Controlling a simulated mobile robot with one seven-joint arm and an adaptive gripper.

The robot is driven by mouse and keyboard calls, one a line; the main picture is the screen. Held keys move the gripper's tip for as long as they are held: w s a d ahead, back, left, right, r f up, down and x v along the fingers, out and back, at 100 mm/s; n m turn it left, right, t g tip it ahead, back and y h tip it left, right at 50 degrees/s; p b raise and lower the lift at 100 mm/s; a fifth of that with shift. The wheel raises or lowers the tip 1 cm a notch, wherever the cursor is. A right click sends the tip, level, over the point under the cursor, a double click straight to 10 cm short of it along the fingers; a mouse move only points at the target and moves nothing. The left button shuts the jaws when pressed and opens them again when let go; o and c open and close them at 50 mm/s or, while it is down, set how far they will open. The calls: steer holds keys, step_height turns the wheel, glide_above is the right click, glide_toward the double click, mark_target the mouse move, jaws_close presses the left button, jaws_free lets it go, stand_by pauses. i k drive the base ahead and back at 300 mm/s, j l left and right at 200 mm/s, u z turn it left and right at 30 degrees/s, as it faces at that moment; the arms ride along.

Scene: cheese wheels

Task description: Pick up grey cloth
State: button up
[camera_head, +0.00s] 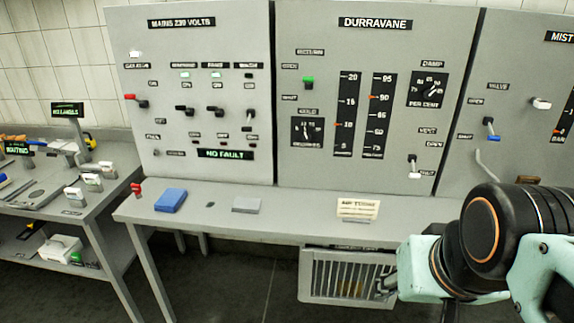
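A small flat grey rectangle, which looks like the folded grey cloth (246,204), lies on the grey bench (300,222) below the control panels. Nothing touches it. My arm comes in from the lower right. What looks like my gripper (384,286) is at the arm's left end, in front of the basket under the bench edge, to the right of and lower than the cloth. Its fingers are small and dark here, and I cannot tell whether they are open or shut.
A blue folded cloth or pad (171,200) lies left of the grey one, with a small dark piece (210,205) between them. A card sign (358,209) stands to the right. Control panels (195,90) rise behind.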

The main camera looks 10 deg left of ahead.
mark_target(253, 206)
steer(key=i+j+u, duration=0.3)
steer(key=i+j, duration=0.9)
steer(key=j, duration=0.15)
steer(key=i+j+z, duration=0.15)
steer(key=j, duration=0.2)
steer(key=i+u, duration=0.4)
